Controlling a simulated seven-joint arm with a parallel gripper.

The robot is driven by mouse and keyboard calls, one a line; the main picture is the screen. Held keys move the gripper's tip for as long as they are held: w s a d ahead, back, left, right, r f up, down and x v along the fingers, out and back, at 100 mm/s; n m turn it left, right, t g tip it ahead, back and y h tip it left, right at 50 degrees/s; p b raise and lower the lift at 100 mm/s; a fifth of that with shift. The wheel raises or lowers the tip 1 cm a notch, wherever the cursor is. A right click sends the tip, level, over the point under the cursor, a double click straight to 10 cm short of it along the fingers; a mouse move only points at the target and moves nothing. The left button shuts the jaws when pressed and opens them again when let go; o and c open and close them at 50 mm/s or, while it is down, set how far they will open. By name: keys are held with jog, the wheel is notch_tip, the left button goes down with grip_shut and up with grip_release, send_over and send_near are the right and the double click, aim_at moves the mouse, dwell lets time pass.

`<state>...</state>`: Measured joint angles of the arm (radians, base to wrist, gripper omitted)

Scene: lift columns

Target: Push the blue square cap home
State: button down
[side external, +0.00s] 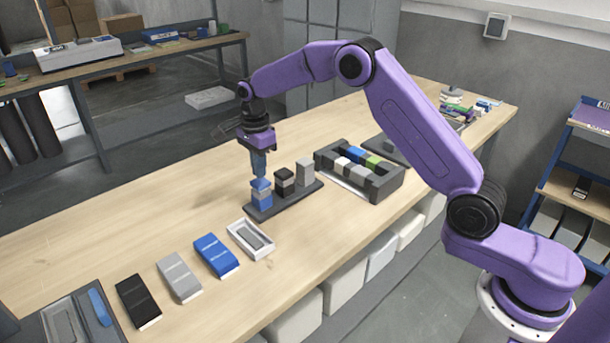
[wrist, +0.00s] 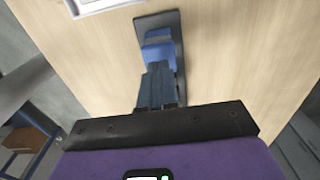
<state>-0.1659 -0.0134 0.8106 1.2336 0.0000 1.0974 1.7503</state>
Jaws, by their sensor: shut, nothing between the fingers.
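The blue square cap (side external: 262,184) is at the top of the leftmost column on a dark base plate (side external: 287,204). A lighter band shows below it, with a blue block (side external: 262,199) under that. My gripper (side external: 259,175) is shut and empty, pointing down directly over the cap. Its fingertips are at or just above the cap's top; I cannot tell if they touch. In the wrist view my closed fingers (wrist: 158,68) partly cover the blue cap (wrist: 157,51), with the base plate (wrist: 145,22) beyond.
A black column (side external: 284,182) and a grey column (side external: 305,172) stand close to the right on the same plate. A dark tray (side external: 388,188) of coloured blocks is further right. A white tray (side external: 262,252) and blue, grey and black boxes lie in front.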

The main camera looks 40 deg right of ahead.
aim_at(260, 181)
jog(key=shift+f, duration=0.9)
dwell(0.8)
dwell(0.5)
notch_tip(260, 181, up, 9)
jog(key=shift+f, duration=0.2)
dwell(0.8)
dwell(0.3)
